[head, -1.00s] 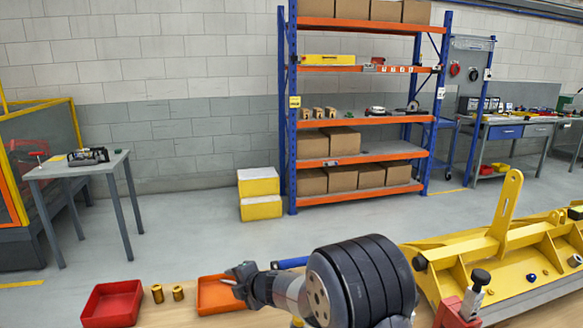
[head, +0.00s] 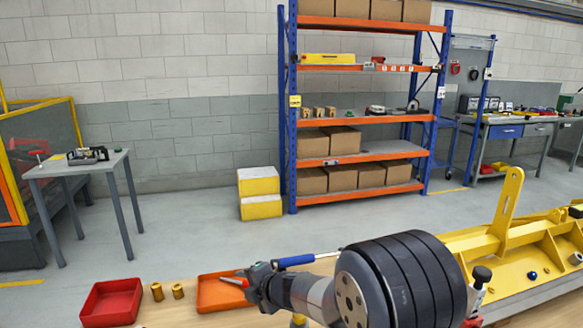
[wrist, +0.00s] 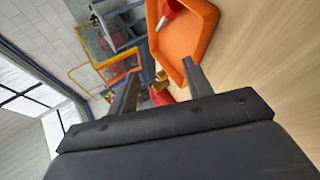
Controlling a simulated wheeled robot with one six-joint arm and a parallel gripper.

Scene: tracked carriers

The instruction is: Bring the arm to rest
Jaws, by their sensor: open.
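My gripper (head: 248,284) is in the lower middle of the head view, in front of the right part of an orange tray on the wooden table. In the wrist view its two fingers (wrist: 160,88) stand apart with nothing gripped between them. The thick black ribbed part of my arm covers the table's middle and part of the yellow fixture (head: 530,262).
A red object (wrist: 170,10) lies in the orange tray (head: 212,304). Left of it are two brass cylinders (head: 157,292) and a red tray (head: 112,303). A blue-handled tool (head: 293,261) shows behind my arm. A shelf rack (head: 365,155) stands beyond.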

